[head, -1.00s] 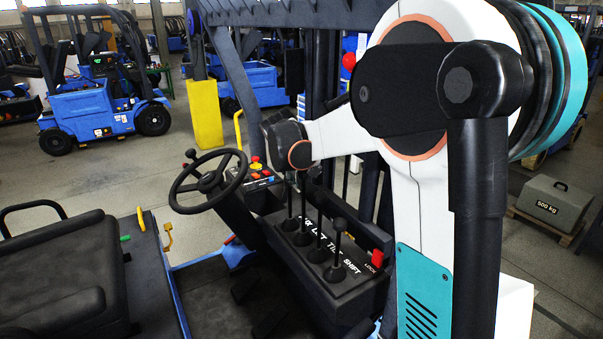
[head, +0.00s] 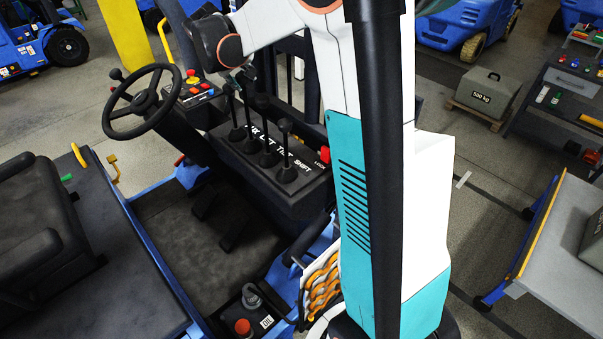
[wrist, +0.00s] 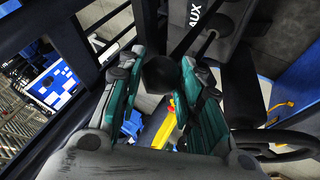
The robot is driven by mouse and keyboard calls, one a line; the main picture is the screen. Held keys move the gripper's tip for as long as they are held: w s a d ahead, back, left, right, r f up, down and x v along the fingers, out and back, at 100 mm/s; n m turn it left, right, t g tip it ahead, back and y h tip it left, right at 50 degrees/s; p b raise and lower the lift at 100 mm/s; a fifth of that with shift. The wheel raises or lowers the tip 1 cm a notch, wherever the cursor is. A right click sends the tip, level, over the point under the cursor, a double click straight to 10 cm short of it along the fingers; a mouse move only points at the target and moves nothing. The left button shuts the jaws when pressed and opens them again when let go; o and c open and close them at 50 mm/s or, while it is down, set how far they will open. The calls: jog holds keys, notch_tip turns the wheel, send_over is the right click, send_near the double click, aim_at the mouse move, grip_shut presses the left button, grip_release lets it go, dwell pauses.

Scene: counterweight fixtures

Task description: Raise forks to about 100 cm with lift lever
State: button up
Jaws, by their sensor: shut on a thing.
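The lever panel (head: 228,150) carries a row of black levers above white lettering that includes LIFT, TILT and SHIFT. My gripper (head: 243,72) is at the top of the levers at the panel's left end, apparently on the second, the lift lever (head: 250,118). In the wrist view my teal gripper fingers (wrist: 157,85) are shut around a round black knob (wrist: 160,73). An AUX label (wrist: 206,12) shows just beyond it. The tilt lever (head: 265,130) and shift lever (head: 286,150) stand free to the right. The forks are not visible.
The steering wheel (head: 140,103) and a red-and-yellow button box (head: 195,92) are left of the levers. The seat (head: 45,215) is at far left. A grey 500 kg weight (head: 488,92) sits on a pallet, and a yellow-edged table (head: 565,260) stands at right.

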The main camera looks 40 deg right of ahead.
dwell(0.3)
jog(key=a, duration=0.2)
jog(key=a+f+b, duration=0.1)
jog(key=a, duration=0.5)
jog(key=shift+s+a+f, duration=0.1)
jog(key=shift+a+f, duration=0.1)
jog(key=shift+f, duration=0.05)
jog(key=shift+c, duration=0.2)
dwell(1.8)
jog(key=shift+d+r, duration=0.3)
jog(key=shift+d, duration=0.65)
jog(key=shift+d+r, duration=0.25)
jog(key=shift+d, duration=0.7)
jog(key=shift+d+r, duration=0.15)
jog(key=shift+d, duration=0.6)
dwell(1.5)
